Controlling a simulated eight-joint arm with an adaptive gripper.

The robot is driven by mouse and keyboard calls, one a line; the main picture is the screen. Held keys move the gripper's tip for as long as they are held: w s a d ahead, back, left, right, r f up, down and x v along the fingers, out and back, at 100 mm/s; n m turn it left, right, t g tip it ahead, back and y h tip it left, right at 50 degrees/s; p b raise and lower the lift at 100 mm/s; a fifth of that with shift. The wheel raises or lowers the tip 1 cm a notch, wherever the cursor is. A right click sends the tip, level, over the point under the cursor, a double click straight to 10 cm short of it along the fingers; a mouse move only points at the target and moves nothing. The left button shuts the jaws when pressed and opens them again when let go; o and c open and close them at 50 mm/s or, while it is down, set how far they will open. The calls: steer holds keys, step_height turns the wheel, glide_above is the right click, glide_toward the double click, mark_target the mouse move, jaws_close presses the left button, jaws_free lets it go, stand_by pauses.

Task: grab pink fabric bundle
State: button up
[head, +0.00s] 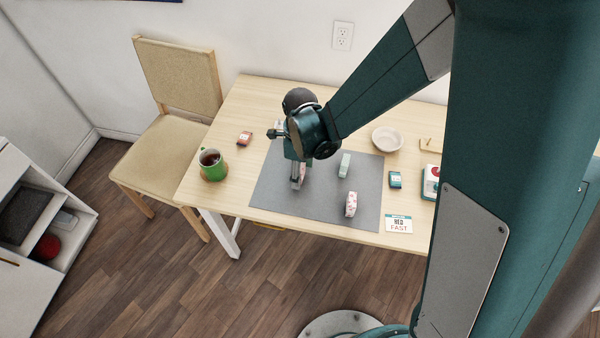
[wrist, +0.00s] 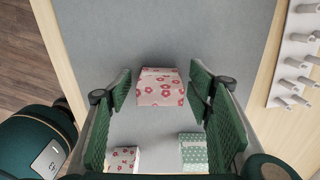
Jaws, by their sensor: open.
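The pink fabric bundle with red flowers (wrist: 160,88) lies on the grey mat (head: 270,190). In the wrist view it sits between the tips of my open gripper (wrist: 160,95), with a visible gap on each side. In the head view my gripper (head: 297,178) points down over the left part of the mat and hides most of this bundle; only a pinkish sliver (head: 303,172) shows beside the fingers. I cannot tell the exact height of the fingertips.
A pale bundle with red flowers (head: 351,204) and a green dotted bundle (head: 344,164) lie to the right on the mat. A bowl (head: 387,139), teal box (head: 395,180) and card (head: 399,224) lie right.

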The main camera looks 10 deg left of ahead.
steer(key=shift+c, duration=0.2)
steer(key=c, duration=0.8)
steer(key=shift+o, duration=0.2)
steer(key=shift+r+p, duration=1.05)
steer(key=shift+r, duration=3.95)
